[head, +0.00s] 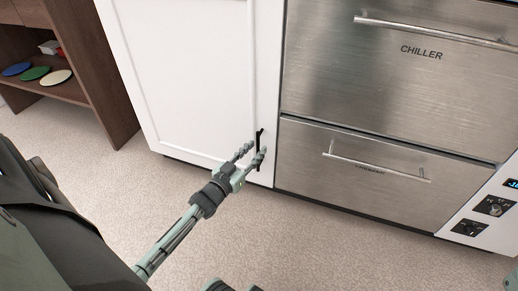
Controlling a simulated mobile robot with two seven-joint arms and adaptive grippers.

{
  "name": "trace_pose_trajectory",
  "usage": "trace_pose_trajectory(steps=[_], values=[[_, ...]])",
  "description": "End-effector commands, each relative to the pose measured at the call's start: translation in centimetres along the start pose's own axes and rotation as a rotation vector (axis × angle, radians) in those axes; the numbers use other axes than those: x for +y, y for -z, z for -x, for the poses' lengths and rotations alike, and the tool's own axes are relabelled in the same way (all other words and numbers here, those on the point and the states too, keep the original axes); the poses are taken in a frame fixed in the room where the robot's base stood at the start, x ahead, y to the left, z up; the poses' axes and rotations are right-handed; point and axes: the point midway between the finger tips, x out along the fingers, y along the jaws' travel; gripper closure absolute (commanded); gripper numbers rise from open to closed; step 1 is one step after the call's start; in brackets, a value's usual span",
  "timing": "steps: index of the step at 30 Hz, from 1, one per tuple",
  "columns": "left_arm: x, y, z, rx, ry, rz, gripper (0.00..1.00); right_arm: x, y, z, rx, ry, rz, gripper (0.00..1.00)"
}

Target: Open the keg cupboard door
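The keg cupboard door (190,75) is a white panelled door left of the steel chiller, and it looks closed. Its black upright bar handle (261,133) is near the door's lower right edge. My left gripper (252,153) is at the handle with its two fingers apart. One finger is left of the bar and the other overlaps it in the picture. I cannot tell whether either finger touches the bar. My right gripper cannot be made out.
Steel chiller drawers (385,95) with bar handles stand close to the right of the door. A brown wooden shelf (75,92) with coloured discs stands at the left. The speckled floor (300,245) in front of the door is clear apart from my arm.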

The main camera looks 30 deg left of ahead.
Motion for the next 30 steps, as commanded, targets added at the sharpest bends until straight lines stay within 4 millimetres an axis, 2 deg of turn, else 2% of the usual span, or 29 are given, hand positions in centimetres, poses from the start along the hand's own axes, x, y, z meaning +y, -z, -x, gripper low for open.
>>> trace_pose_trajectory(steps=[3, 6, 14, 17, 22, 30], values=[[0.0, -0.1, -1.5, 0.0, 0.001, -0.001, 0.69, 0.0, -0.2, 0.1, 0.003, 0.01, 0.001, 0.6], [0.0, -0.1, -2.1, -0.001, 0.001, -0.001, 0.69, -0.1, -0.3, -0.1, 0.005, 0.015, 0.001, 0.6], [0.0, 0.0, -2.3, -0.001, 0.001, -0.001, 0.69, -0.1, -0.3, -0.1, 0.004, 0.016, 0.001, 0.6], [0.0, 0.0, -2.3, -0.001, 0.001, -0.001, 0.78, -0.1, -0.3, -0.1, 0.004, 0.016, 0.001, 0.6], [0.0, 0.0, -2.2, -0.001, 0.001, -0.001, 0.99, -0.1, -0.3, -0.1, 0.004, 0.016, 0.001, 0.6], [0.0, 0.0, -2.2, -0.002, 0.001, -0.001, 1.0, -0.1, -0.3, -0.1, 0.005, 0.016, 0.001, 0.6]])
